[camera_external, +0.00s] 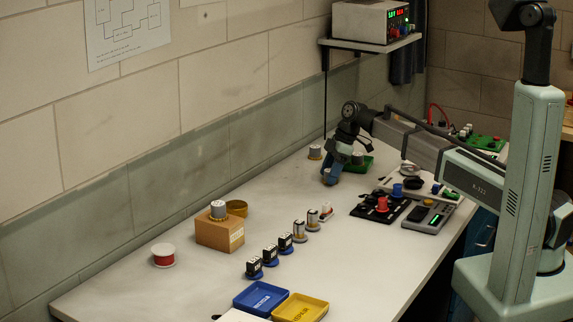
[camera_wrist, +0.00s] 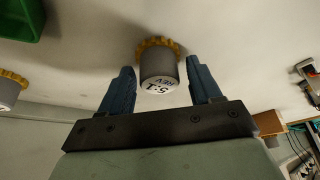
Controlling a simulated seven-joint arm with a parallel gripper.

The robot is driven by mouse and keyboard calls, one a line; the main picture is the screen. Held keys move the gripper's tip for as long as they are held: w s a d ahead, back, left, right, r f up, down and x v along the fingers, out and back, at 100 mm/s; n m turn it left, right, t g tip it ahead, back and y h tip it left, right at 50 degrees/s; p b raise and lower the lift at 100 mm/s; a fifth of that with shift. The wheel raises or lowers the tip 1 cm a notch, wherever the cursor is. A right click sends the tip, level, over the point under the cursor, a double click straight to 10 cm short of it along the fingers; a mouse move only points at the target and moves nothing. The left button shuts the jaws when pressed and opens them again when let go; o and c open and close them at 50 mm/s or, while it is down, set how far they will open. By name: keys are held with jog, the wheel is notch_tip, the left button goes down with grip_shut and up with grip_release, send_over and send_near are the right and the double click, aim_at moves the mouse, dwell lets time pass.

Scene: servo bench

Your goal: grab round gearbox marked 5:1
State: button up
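The round gearbox marked 5:1 (camera_wrist: 158,66) is a grey cylinder with a white top, printed "5:1" and "REV", on a yellow toothed base. In the wrist view it stands between the two blue fingers of my gripper (camera_wrist: 160,72). The fingers are apart, with a narrow gap on each side of it, so my gripper is open around it. In the external view my gripper (camera_external: 332,174) is low over the bench's far part, pointing down. The fingers hide most of the gearbox there; only some of its yellowish base shows.
A green tray (camera_external: 365,168) is just right of my gripper. Several small servos, a wooden block (camera_external: 220,233) and blue and yellow trays are nearer.

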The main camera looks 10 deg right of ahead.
jog(key=c, duration=0.8)
